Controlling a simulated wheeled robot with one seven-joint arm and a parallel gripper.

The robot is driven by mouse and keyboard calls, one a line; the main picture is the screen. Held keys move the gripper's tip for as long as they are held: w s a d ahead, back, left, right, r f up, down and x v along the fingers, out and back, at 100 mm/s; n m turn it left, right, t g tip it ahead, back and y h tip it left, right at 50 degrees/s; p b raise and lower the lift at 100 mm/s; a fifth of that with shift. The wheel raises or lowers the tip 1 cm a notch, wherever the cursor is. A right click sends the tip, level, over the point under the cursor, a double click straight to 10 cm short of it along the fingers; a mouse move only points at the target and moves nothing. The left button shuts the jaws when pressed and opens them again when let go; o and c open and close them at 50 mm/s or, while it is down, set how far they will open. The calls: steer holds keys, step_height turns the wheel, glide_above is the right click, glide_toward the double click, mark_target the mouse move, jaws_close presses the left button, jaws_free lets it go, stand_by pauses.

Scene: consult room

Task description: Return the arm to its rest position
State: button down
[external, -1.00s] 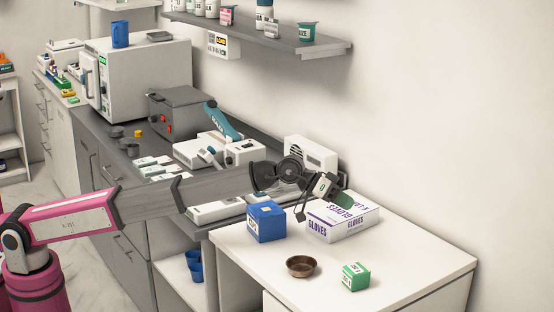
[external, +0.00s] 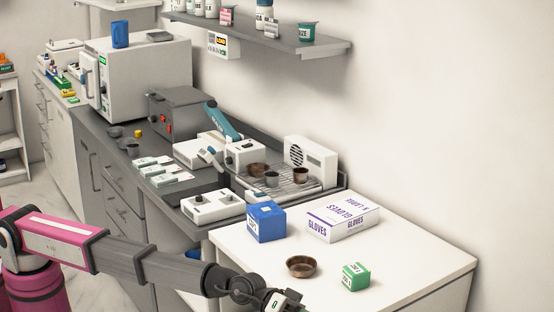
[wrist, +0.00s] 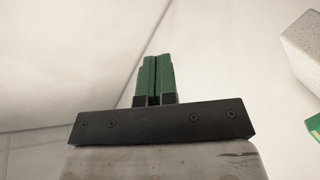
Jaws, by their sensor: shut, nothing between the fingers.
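My gripper shows in the wrist view (wrist: 154,80) with its two green fingers together and nothing between them. In the external view my arm reaches low across the front from the left. Its wrist is in front of the white table, near the bottom edge of the picture. The fingertips are cut off or hidden there. The gripper is apart from the things on the table.
On the white table (external: 400,265) are a blue box (external: 266,223), a gloves box (external: 342,218), a brown bowl (external: 301,267) and a small green box (external: 355,277). A grey counter with devices and a rack (external: 290,183) stands behind. A shelf (external: 270,36) hangs above.

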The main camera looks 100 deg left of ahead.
steer(key=s+a+f+m+g+y, duration=0.1)
steer(key=s+a+f+g, duration=0.1)
steer(key=s+a+f, duration=0.55)
steer(key=s+a+f+g+y, duration=0.1)
steer(key=s+a+f+g, duration=0.3)
steer(key=f, duration=0.7)
steer(key=s+a+f+m+g+y, duration=0.1)
steer(key=s+a+f, duration=0.4)
steer(key=s+f, duration=0.3)
steer(key=s+a+f+g+y, duration=0.1)
steer(key=s+a+f, duration=0.3)
steer(key=s, duration=0.5)
steer(key=s+a+f+m+g+y, duration=0.1)
steer(key=s+a+f+g, duration=0.3)
steer(key=s, duration=0.4)
steer(key=s+a+f+g+y, duration=0.1)
steer(key=s+a+f+g, duration=0.2)
steer(key=s+a+f, duration=0.3)
steer(key=s+a, duration=0.1)
steer(key=s, duration=0.2)
steer(key=shift+s+f+m, duration=0.25)
steer(key=shift+s+m, duration=0.05)
steer(key=shift+s, duration=0.05)
